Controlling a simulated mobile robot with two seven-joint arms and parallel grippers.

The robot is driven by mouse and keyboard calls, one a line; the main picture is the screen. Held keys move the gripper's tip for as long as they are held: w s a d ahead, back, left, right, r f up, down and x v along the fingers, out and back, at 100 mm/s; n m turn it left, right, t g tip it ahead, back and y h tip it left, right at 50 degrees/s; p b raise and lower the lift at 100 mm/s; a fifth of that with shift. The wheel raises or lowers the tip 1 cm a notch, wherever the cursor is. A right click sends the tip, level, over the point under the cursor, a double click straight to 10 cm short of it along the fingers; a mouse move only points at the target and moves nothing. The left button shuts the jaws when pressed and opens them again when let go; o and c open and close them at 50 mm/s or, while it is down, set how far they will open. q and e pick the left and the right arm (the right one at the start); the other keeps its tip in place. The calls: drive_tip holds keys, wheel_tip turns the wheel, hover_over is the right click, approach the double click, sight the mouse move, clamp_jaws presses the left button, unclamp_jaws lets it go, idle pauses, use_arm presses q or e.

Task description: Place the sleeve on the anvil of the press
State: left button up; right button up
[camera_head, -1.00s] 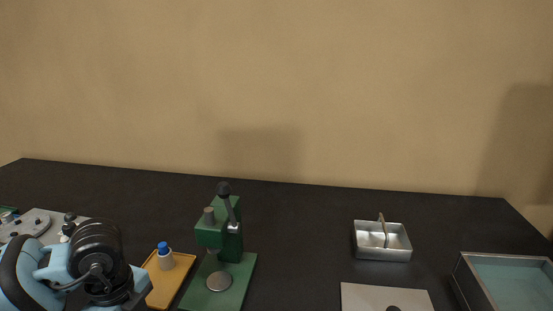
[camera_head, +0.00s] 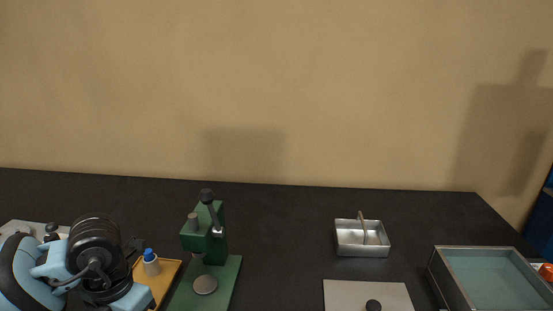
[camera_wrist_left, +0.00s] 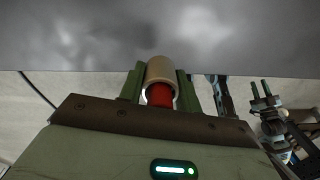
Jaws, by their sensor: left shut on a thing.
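My left gripper (camera_wrist_left: 160,88) shows in the left wrist view, its green fingers shut on the sleeve (camera_wrist_left: 160,68), a tan ring. A red round face (camera_wrist_left: 159,95) shows inside or behind the sleeve; I cannot tell which. In the head view my left arm is at the bottom left, and its fingers and the sleeve cannot be made out there. The green press (camera_head: 205,237) stands right of the arm with its lever up. Its anvil (camera_head: 205,285), a grey disc, is bare on the green base (camera_head: 224,284).
A yellow tray (camera_head: 169,271) with a blue-capped bottle (camera_head: 150,263) lies between my arm and the press. A metal tray (camera_head: 361,249), a grey plate (camera_head: 365,293) with a dark knob and a large bin (camera_head: 490,277) stand to the right. Dark table (camera_head: 285,240) between press and plate is clear.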

use_arm(q)
drive_tip(key=m, duration=0.3)
drive_tip(key=r+m, duration=0.1)
drive_tip(key=m, duration=0.1)
drive_tip(key=shift+d, duration=0.4)
drive_tip(key=m, duration=0.3)
drive_tip(key=shift+d+r+p, duration=0.2)
drive_tip(key=shift+r+p, duration=0.1)
drive_tip(key=shift+p, duration=0.05)
drive_tip(key=d+r+m+p, duration=0.1)
drive_tip(key=d+r+m, duration=0.1)
drive_tip(key=m, duration=1)
drive_tip(key=d+r+m+p, duration=0.1)
drive_tip(key=d+r+m, duration=0.15)
drive_tip(key=m, duration=1.05)
drive_tip(key=s+f, duration=0.4)
drive_tip(key=f, duration=0.1)
drive_tip(key=shift+s+a, duration=0.15)
drive_tip(key=shift+a, duration=0.3)
use_arm(e)
drive_tip(key=shift+t, duration=0.5)
drive_tip(key=w+r, duration=0.1)
drive_tip(key=r, duration=0.1)
drive_tip(key=w+r, duration=0.2)
drive_tip(key=shift+d, duration=0.15)
